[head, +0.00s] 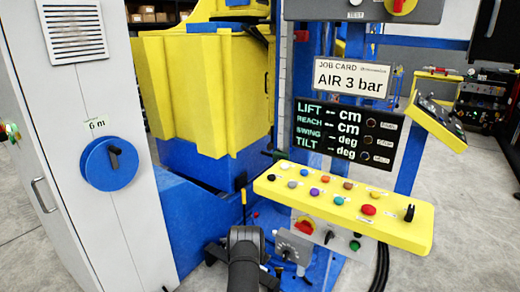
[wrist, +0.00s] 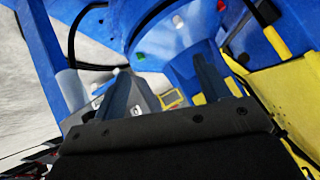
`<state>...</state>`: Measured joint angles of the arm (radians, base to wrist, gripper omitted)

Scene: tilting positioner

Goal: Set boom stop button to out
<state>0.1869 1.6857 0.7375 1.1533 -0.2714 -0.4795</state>
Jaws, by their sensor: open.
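In the head view a sloping yellow panel (head: 400,234) carries several small coloured buttons, a larger red button (head: 368,210) and a black selector (head: 409,212). Their labels are too small to read, so I cannot tell which one is the boom stop button or whether it is in or out. My gripper (wrist: 162,68) shows in the wrist view with its two fingers apart and nothing between them. In the head view my dark arm is at the bottom centre, below and left of the panel, and its fingertips cannot be made out.
A grey cabinet (head: 85,200) with a blue knob (head: 112,163) is at left. Floor is free at right.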

